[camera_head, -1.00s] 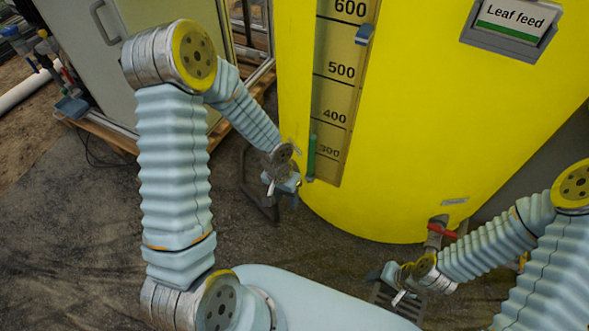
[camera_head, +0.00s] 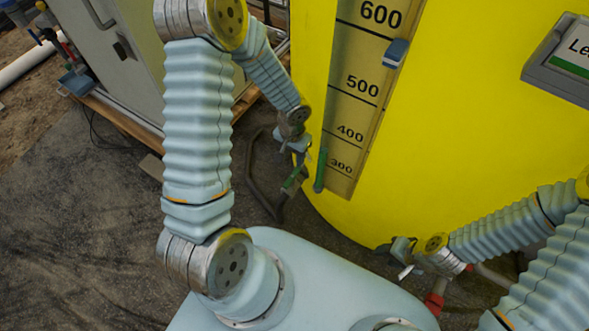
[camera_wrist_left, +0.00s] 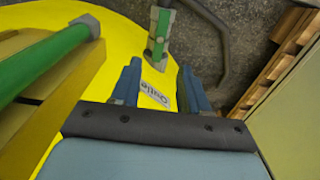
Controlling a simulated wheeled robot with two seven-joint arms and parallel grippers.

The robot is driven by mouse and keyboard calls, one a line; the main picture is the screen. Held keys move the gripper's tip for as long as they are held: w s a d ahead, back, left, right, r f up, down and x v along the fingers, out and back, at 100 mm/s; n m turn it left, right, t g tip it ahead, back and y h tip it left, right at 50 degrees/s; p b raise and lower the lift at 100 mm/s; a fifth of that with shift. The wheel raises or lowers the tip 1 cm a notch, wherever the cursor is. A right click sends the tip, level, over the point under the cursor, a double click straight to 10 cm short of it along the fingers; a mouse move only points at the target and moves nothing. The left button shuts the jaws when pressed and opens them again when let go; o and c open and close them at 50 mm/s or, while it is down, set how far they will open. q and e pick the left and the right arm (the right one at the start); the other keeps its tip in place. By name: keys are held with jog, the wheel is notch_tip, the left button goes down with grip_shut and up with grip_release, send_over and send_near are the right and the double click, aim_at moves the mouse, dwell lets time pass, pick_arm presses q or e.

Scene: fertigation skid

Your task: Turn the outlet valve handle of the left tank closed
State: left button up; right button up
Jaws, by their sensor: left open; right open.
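The large yellow tank (camera_head: 470,130) fills the right of the head view. A valve with a green handle (camera_head: 294,180) sits at its lower left, partly hidden by my left gripper. In the left wrist view the green handle (camera_wrist_left: 158,32) stands just beyond the fingertips, by a tag (camera_wrist_left: 155,94) reading "Outlet". My left gripper (camera_head: 299,146) is open; its two blue fingers (camera_wrist_left: 162,88) have nothing between them and are apart from the handle. My right gripper (camera_head: 404,256) is open and empty, near the tank's lower front.
A red-handled fitting (camera_head: 435,303) is low by my right gripper. A dark hose (camera_head: 260,180) curves down left of the green-handled valve. A level gauge (camera_head: 360,100) runs up the tank. A grey cabinet (camera_head: 105,60) stands on a wooden pallet (camera_head: 120,122) at left. Dark floor at left is clear.

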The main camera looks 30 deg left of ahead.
aim_at(293, 176)
pick_arm(q)
notch_tip(293, 176, down, 10)
jog(key=shift+f+b, duration=0.1)
jog(key=shift+b, duration=0.5)
grip_shut()
